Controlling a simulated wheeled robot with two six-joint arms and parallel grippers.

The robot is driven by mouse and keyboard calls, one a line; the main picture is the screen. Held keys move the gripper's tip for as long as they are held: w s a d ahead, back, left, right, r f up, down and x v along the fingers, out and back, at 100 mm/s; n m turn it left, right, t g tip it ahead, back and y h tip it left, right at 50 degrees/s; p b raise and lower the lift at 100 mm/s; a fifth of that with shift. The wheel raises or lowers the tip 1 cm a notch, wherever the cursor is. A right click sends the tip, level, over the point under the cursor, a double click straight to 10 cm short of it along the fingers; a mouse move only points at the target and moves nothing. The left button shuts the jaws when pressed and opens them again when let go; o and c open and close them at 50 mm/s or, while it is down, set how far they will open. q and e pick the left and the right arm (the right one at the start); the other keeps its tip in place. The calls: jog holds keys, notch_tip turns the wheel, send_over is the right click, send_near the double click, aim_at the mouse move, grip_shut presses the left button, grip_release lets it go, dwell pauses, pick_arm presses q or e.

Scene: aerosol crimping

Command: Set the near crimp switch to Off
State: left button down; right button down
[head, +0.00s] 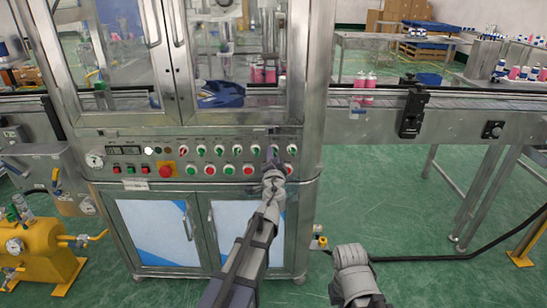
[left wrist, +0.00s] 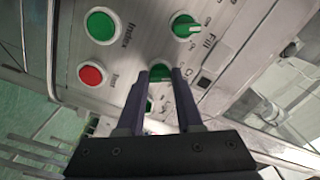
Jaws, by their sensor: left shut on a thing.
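The control panel (head: 130,170) on the front of the steel machine carries rows of green knobs, buttons and lights. My left gripper (head: 272,160) reaches the right part of this panel. In the left wrist view its two dark fingers (left wrist: 160,85) are shut on a green knob (left wrist: 160,72), one on each side. A label beginning with "C" shows beside this knob, partly hidden, so I take it as the crimp switch. The knob's exact angle is hard to read. My right arm's end (head: 350,270) is low in the head view, away from the panel; its fingers are not clear.
In the left wrist view, another green knob (left wrist: 185,26) labelled Fill, a green button (left wrist: 101,26) and a red button (left wrist: 92,74) lie close to the fingers. A red emergency button (head: 166,170) sits further left. A conveyor (head: 375,118) runs right.

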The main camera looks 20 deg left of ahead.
pick_arm(q)
jog(key=c, duration=0.6)
grip_release()
jog(key=shift+o, duration=0.2)
jog(key=v, duration=0.7)
jog(key=shift+s, duration=0.4)
jog(key=shift+d, duration=0.15)
